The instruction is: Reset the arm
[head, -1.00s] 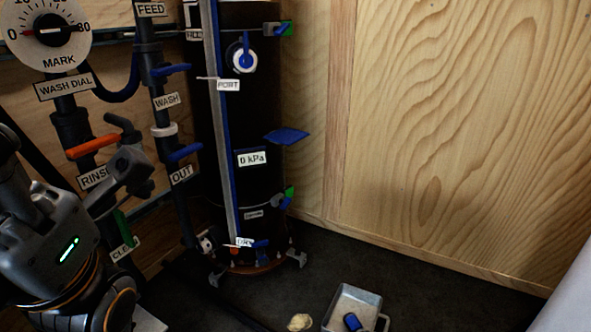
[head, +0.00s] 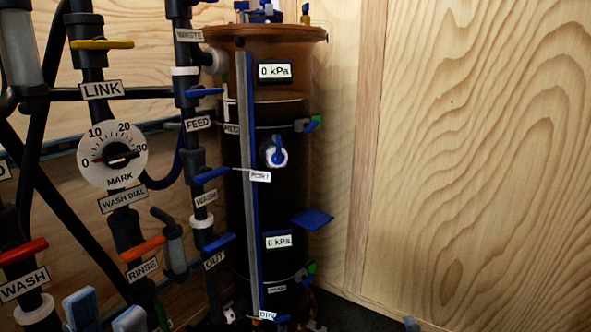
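My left gripper (head: 106,315) shows only its two blue-grey fingertips at the bottom left edge. They stand apart with a gap between them, and I see nothing held there. The tips appear in front of the lower piping, below the orange RINSE handle (head: 142,249) and right of the red WASH handle (head: 23,252). The rest of the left arm is below the picture. A small dark bluish piece (head: 411,324) at the bottom edge may be a tip of my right gripper; its state is hidden.
A tall dark filter column (head: 290,215) with an orange-brown top stands in the corner. Left of it are labelled pipes, valves and the white wash dial (head: 112,155). Blue levers stick out from the pipes and column. The wooden wall (head: 480,150) at right is bare.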

